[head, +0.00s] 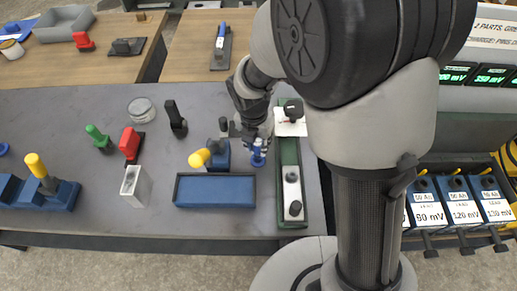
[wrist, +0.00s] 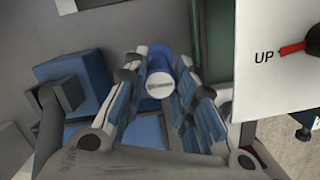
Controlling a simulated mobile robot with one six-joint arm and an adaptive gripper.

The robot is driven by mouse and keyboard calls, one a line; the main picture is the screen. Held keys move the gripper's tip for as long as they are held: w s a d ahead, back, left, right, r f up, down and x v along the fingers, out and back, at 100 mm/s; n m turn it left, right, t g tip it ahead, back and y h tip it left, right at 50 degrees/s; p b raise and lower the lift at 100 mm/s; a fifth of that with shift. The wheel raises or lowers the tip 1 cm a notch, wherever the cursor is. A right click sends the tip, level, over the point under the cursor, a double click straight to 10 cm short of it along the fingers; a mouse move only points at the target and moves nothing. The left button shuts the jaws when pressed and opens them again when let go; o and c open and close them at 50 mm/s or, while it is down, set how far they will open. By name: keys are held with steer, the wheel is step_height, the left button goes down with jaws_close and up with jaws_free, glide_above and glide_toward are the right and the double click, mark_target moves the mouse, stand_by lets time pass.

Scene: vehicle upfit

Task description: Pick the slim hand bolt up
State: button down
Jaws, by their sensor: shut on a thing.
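A small blue bolt-like piece with a round head, which looks like the slim hand bolt (head: 258,155), stands near the table's middle right, beside the green tray.
An empty-looking blue tray (head: 214,191) lies in front, and a long green tray (head: 290,155) to the right. A white card reading UP (wrist: 275,60) stands close by.

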steer(key=shift+r+p, duration=4.15)
steer(key=shift+r, duration=0.1)
steer(key=shift+s+f, duration=0.1)
